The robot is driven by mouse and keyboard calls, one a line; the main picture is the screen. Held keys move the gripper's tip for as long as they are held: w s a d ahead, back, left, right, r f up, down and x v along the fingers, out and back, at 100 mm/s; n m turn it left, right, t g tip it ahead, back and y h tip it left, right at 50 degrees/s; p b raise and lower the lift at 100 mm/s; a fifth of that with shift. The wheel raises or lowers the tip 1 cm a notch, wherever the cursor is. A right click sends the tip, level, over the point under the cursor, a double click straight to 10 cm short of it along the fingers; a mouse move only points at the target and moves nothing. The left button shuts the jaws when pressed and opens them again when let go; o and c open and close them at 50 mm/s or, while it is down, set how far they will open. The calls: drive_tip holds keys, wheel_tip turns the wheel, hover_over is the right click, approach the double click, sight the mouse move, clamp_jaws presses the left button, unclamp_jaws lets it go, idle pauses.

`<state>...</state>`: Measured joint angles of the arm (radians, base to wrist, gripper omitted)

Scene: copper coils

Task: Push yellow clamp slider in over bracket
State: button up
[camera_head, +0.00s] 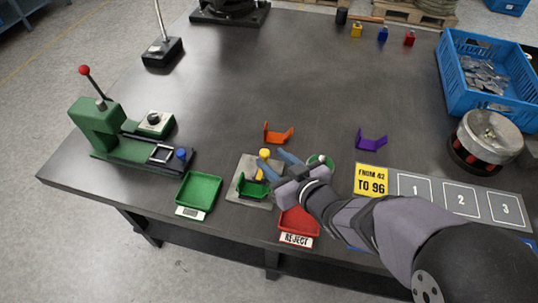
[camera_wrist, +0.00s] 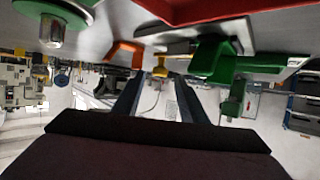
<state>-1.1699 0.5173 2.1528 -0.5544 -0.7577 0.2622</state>
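The yellow clamp slider (camera_head: 264,153) shows as a yellow knob at the back of a grey fixture plate (camera_head: 238,178), with a second yellow part nearer the bracket. The green bracket (camera_head: 250,189) sits on the plate, in front of the knob. My gripper (camera_head: 272,158) is open, its two blue fingers apart, low at the right of the slider. In the wrist view, which looks upside down, a yellow part (camera_wrist: 160,70) shows beyond and between the fingertips (camera_wrist: 159,80), and the green bracket (camera_wrist: 212,55) lies to the right. I cannot tell whether the fingers touch the slider.
A red reject tray (camera_head: 298,222) lies below my wrist, and a green tray (camera_head: 199,191) stands left of the plate. An orange bracket (camera_head: 278,133) lies behind, a purple one (camera_head: 371,140) farther right. A green press (camera_head: 105,130) stands left. The table's middle is clear.

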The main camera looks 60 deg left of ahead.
sight(265, 178)
drive_tip(key=shift+x, duration=1.5)
drive_tip(key=shift+c, duration=0.5)
clamp_jaws()
drive_tip(key=shift+s+d+b, duration=0.35)
drive_tip(key=shift+s+d, duration=1.05)
drive_tip(key=shift+d, duration=0.05)
drive_tip(key=shift+f, duration=0.1)
drive_tip(key=shift+c, duration=0.8)
unclamp_jaws()
drive_tip(key=shift+o, duration=1.3)
drive_tip(key=shift+s+d, duration=0.1)
